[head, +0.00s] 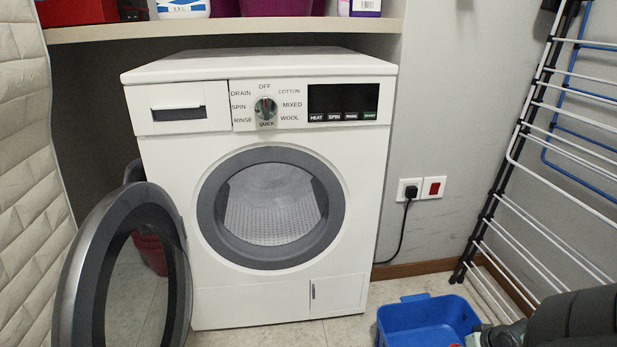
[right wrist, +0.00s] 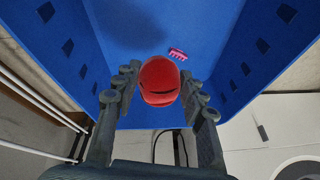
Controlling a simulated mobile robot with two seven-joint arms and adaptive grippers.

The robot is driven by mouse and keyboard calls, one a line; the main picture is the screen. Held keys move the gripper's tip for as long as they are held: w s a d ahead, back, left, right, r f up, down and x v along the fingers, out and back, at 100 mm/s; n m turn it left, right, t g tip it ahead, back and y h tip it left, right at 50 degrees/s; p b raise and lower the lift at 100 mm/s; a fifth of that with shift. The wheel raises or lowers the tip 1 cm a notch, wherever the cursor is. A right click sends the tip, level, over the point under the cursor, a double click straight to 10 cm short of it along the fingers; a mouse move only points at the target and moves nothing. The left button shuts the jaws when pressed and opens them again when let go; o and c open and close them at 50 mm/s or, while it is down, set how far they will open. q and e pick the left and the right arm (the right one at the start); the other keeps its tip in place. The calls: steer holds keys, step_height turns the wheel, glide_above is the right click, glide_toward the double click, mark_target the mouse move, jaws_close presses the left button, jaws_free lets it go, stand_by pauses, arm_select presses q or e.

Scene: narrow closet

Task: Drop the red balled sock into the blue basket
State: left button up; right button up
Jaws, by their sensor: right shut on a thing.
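The red balled sock (right wrist: 159,81) is between the two fingers of my right gripper (right wrist: 157,88), which is shut on it, in the right wrist view. Below it in that view is the inside of the blue basket (right wrist: 130,40). In the head view the blue basket (head: 428,316) stands on the floor at the lower right, partly cut off by the bottom edge. My left gripper is not in view.
A small pink object (right wrist: 177,54) lies in the basket. The white washing machine (head: 262,190) stands behind, its round door (head: 120,270) swung open to the left. A drying rack (head: 530,150) leans at the right wall. A shelf (head: 220,28) is above.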

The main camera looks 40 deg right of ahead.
steer(key=o, duration=1.1)
steer(key=shift+c, duration=0.2)
steer(key=v, duration=1.2)
